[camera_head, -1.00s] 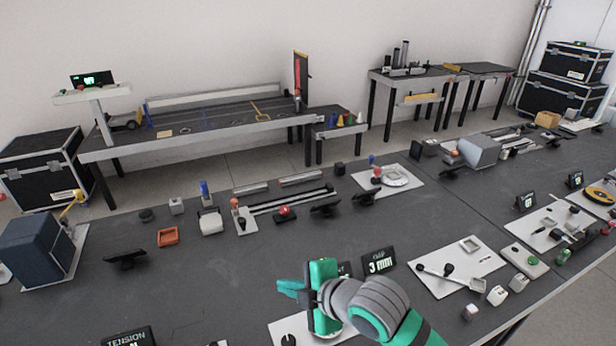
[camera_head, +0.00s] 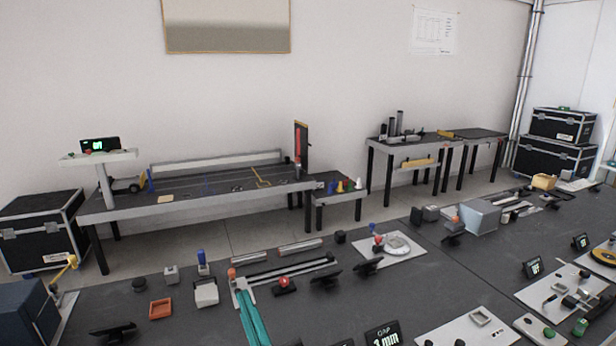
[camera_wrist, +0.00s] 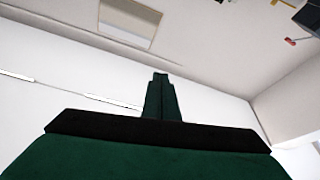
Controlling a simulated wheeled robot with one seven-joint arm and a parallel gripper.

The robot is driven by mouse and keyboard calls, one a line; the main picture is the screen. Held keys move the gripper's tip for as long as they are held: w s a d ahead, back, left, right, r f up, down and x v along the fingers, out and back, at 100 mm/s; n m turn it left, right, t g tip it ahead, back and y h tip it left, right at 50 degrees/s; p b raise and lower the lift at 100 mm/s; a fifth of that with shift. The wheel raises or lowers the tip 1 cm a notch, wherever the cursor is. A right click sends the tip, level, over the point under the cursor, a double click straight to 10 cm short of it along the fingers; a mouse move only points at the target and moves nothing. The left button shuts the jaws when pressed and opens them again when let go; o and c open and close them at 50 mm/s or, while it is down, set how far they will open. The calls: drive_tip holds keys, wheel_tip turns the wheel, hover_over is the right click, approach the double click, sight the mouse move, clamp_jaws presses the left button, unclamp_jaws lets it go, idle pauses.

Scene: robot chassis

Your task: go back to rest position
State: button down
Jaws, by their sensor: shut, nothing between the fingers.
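My gripper (camera_head: 242,294) shows at the bottom of the head view as two long teal fingers side by side, pointing away over the dark bench. In the wrist view its dark green fingers (camera_wrist: 161,98) are pressed together with nothing between them. They point at bare white wall, clear of any object. The rest of my arm is out of the head view.
The dark bench (camera_head: 400,290) holds several small parts, including an orange square tray (camera_head: 160,309), a red-knobbed block (camera_head: 284,286) and a white plate with a dial (camera_head: 396,244). Long work tables (camera_head: 200,208) and black cases (camera_head: 556,157) stand along the wall.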

drive_tip(key=s+d+f+m+h, duration=0.3)
drive_tip(key=s+f+m+h, duration=0.4)
drive_tip(key=f, duration=0.5)
drive_tip(key=s+d+f+m+h, duration=0.3)
drive_tip(key=s+f+m+h, duration=0.15)
drive_tip(key=s+f, duration=0.5)
drive_tip(key=s+d+f+n+g, duration=0.1)
drive_tip(key=s+f, duration=0.4)
drive_tip(key=s, duration=0.5)
drive_tip(key=s+d+f+n+g, duration=0.1)
drive_tip(key=s+d+f, duration=0.3)
drive_tip(key=s, duration=0.6)
drive_tip(key=shift+d+f+n+g+y, duration=0.2)
drive_tip(key=shift+f+n+g+y, duration=0.2)
drive_tip(key=shift+g, duration=0.5)
idle(0.6)
drive_tip(key=c, duration=2.4)
unclamp_jaws()
drive_tip(key=shift+c, duration=0.2)
